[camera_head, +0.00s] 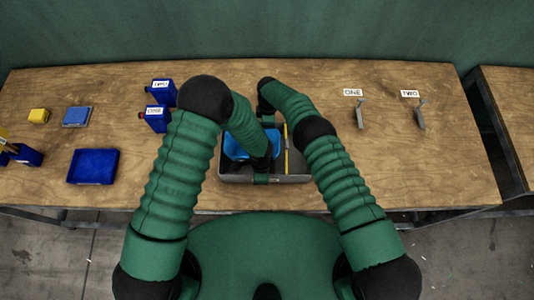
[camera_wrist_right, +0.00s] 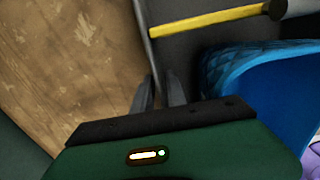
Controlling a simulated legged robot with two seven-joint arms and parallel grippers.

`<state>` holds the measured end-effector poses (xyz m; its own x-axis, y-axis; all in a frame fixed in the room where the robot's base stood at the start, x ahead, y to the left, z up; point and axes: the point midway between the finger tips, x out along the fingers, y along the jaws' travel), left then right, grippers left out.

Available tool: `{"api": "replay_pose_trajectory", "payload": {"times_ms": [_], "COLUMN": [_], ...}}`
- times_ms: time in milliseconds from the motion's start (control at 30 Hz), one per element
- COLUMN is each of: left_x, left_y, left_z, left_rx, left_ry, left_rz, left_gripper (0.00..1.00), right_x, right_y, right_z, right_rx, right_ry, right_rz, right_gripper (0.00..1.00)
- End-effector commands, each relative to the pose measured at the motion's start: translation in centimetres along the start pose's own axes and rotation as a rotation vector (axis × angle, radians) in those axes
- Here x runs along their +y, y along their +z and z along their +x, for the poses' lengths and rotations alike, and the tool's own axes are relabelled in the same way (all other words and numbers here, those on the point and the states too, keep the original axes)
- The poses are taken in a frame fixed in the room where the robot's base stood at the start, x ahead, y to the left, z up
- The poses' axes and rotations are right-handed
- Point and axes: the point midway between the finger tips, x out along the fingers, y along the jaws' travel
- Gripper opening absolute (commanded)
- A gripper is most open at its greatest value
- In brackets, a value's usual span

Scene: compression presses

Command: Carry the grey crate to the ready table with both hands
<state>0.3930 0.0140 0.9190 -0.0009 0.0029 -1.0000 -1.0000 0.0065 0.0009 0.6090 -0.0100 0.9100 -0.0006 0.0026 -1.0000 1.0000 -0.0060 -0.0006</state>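The grey crate (camera_head: 298,177) stands on the wooden table in front of me, partly hidden by my arms. It holds a blue bin (camera_head: 232,146) and a yellow strip or rod (camera_head: 286,160); both also show in the right wrist view, bin (camera_wrist_right: 262,88) and rod (camera_wrist_right: 205,22). My left gripper (camera_head: 262,179) is at the crate's near wall; its fingers are too small to read. My right gripper (camera_wrist_right: 160,78) is at the crate's far side, fingers apart, with the thin crate wall (camera_wrist_right: 148,45) running between them.
The wooden table (camera_head: 420,165) has bare room right of the crate. Stands labelled ONE (camera_head: 360,115) and TWO (camera_head: 420,115) are there. Another table (camera_head: 515,100) stands right, across a gap.

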Motion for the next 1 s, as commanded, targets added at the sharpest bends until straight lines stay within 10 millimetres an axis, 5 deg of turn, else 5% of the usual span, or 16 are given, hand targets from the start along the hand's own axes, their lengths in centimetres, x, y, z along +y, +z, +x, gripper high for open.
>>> {"api": "replay_pose_trajectory", "payload": {"times_ms": [100,1000], "left_x": [-0.02,0.09], "left_y": [-0.04,-0.2], "left_z": [-0.01,0.03], "left_rx": [-0.001,-0.003], "left_ry": [0.0,0.002], "left_rz": [0.0,0.001], "left_gripper": [0.0,0.0], "right_x": [0.0,0.07], "right_y": [0.04,0.14], "right_z": [0.01,0.02], "right_rx": [0.001,0.004], "right_ry": [0.0,0.001], "right_rz": [0.0,0.001], "right_gripper": [0.0,0.0]}}
